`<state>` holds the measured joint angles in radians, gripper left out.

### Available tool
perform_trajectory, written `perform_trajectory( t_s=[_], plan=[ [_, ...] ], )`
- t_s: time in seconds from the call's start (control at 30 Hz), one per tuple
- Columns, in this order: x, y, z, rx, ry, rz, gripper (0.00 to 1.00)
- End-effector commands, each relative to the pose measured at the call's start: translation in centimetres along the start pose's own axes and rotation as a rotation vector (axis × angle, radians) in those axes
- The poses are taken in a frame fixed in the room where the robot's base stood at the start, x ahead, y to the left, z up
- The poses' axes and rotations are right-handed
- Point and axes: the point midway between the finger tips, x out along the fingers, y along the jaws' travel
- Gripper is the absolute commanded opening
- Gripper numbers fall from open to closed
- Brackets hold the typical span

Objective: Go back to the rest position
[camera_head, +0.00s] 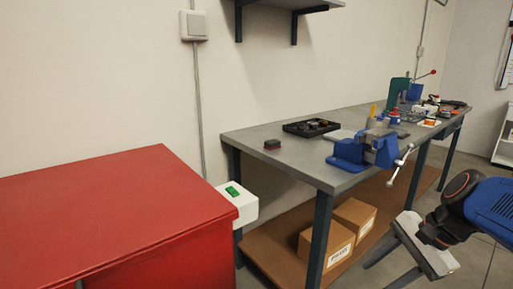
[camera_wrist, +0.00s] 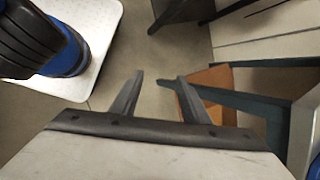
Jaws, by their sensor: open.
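My gripper (camera_head: 377,275) is at the lower right of the head view, in front of the workbench and apart from it. In the wrist view, its two dark fingers (camera_wrist: 160,76) are spread apart, with only floor visible between them. It is open and empty. My arm is bent, with a blue and black link showing at the right edge of the head view.
The grey workbench (camera_head: 232,140) bears a blue vise (camera_head: 350,152), a black tray (camera_head: 311,128) and a small dark red block (camera_head: 272,144). Cardboard boxes (camera_head: 354,216) sit on its lower shelf. A red cabinet (camera_head: 110,215) stands left. The floor (camera_wrist: 115,105) by my gripper is clear.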

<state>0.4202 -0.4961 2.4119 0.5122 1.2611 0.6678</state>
Motion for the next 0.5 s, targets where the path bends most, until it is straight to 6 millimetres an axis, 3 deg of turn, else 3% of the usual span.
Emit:
perform_trajectory(
  t_s=[0.3,0.5],
  plan=[
    [1.0,4.0,0.9,-0.698,0.243,0.129,0.42],
    [0.7,5.0,0.6,-1.089,0.372,0.201,0.42]
  ],
)
